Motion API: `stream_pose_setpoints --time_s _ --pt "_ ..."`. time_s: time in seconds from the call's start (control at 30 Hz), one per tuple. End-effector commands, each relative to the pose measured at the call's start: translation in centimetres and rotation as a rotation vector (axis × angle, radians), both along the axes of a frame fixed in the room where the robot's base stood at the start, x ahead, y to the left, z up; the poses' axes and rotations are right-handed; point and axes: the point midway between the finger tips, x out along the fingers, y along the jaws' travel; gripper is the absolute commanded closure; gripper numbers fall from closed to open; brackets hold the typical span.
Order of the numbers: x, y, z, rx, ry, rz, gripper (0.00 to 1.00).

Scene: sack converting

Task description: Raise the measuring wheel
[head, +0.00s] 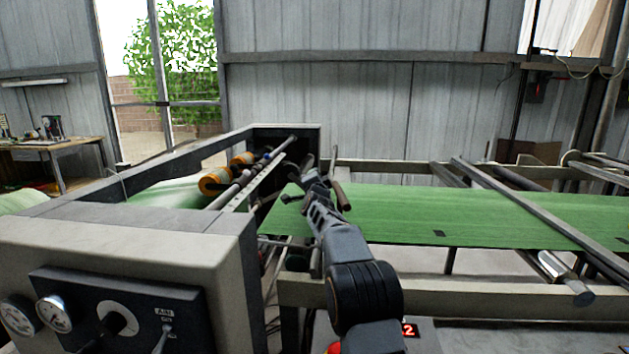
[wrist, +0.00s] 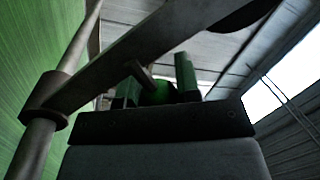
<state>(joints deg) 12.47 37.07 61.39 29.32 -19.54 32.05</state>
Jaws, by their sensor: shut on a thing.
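The measuring wheel's lever (wrist: 150,52) is a grey bar running across the wrist view, from a collar on a round rod (wrist: 32,150) at left to the upper right. A dark rounded edge (wrist: 245,18), seemingly the wheel, shows at the top right and is cut off by the frame. A short peg (wrist: 139,73) sticks out from the lever toward my fingers. My gripper (wrist: 158,88) is shut on this peg, a small handle with a green tint between the fingers. In the head view my gripper (head: 318,182) is small, above the green web's left end; the wheel cannot be made out clearly there.
The green web (head: 450,215) with dark marks lies across the frame at right, under a slanted bar (head: 530,205). Orange-collared rollers (head: 215,181) sit at left. A control box with gauges (head: 115,315) stands in the left foreground.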

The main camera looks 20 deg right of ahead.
Motion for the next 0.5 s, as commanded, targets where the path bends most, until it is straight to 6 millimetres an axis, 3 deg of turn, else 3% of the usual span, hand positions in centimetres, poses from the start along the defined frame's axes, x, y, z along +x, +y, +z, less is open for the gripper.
stream_pose_setpoints --time_s 0.17,0.2,0.43,0.5 --pt "-0.16 -0.22 0.66 -0.005 -0.012 -0.005 1.00" --pt "-0.17 -0.23 0.66 -0.005 -0.012 -0.005 0.66" --pt "-0.05 0.04 0.34 -0.004 -0.006 -0.001 0.44" --pt "-0.02 0.08 0.27 -0.004 -0.004 0.000 0.44"
